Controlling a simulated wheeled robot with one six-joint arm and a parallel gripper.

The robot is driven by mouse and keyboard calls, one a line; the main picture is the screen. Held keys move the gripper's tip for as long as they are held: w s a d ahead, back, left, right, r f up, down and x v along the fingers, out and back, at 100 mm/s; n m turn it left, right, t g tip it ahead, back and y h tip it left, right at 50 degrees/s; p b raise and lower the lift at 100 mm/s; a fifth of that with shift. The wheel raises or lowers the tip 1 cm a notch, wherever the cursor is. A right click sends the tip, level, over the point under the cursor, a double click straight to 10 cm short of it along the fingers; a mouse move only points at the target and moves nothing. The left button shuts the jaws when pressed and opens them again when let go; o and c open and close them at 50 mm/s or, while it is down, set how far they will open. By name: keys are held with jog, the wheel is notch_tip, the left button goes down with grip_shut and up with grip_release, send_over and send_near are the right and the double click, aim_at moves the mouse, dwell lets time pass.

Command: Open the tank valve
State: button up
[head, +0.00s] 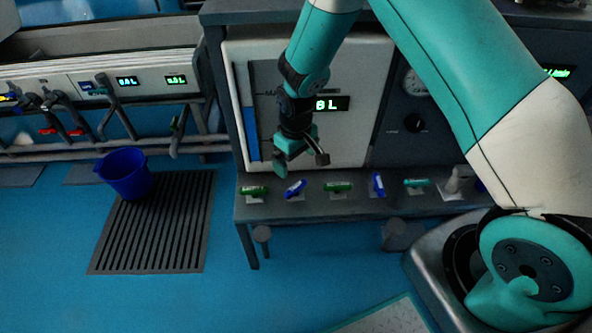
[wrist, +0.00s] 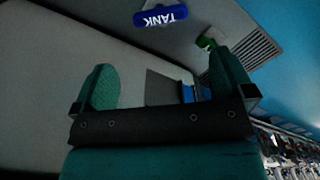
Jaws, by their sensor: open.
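The tank valve's blue handle, labelled TANK (wrist: 161,16), lies at the top of the wrist view with its lettering upside down. In the head view it appears to be the slanted blue handle (head: 295,188) on the bench, second from the left. My gripper (head: 298,158) is above and behind this handle, pointing down, apart from it. In the wrist view my two green fingers (wrist: 165,82) stand wide apart with nothing between them. The handle lies beyond the fingertips. I cannot tell the valve's state from its angle.
A green handle (head: 254,191) is left of the blue one, and another green handle (head: 338,187) is to its right. A second blue handle (head: 378,184) stands farther right. The white panel (head: 345,145) is close behind my gripper. A blue bucket (head: 126,178) stands on the floor grate (head: 150,235).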

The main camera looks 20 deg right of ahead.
notch_tip(320, 180, up, 6)
jog(key=shift+f+p, duration=0.1)
jog(key=shift+p, duration=0.35)
